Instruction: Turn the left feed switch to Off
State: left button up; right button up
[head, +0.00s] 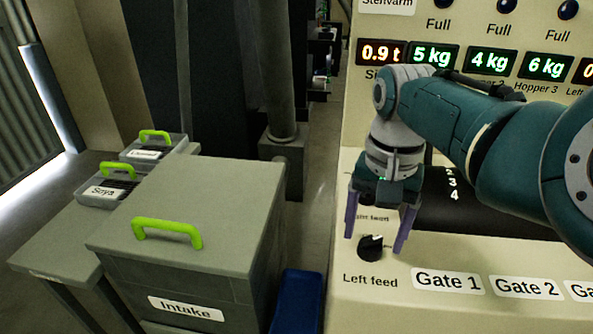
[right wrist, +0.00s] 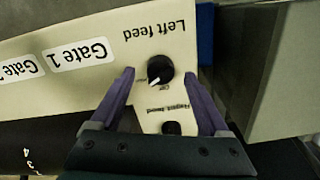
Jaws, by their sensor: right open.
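The left feed switch (head: 371,247) is a small round black knob on the cream panel, just above the "Left feed" label (head: 370,281). The knob also shows in the right wrist view (right wrist: 160,69), with a white pointer mark at its lower left edge and a small printed word below it, seen upside down. My right gripper (head: 375,243) points down at the panel with its purple fingers apart, one on each side of the knob. In the right wrist view the open fingers (right wrist: 159,75) flank the knob with gaps on both sides. My left gripper is out of view.
A second dark knob (right wrist: 171,128) sits by the "Right feed" label, between the finger bases in the wrist view. Gate labels (head: 446,282) run along the panel. A grey Intake box (head: 190,255) with a green handle and a blue bin (head: 297,302) stand left of the panel.

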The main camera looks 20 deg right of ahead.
jog(key=shift+f, duration=0.95)
grip_shut()
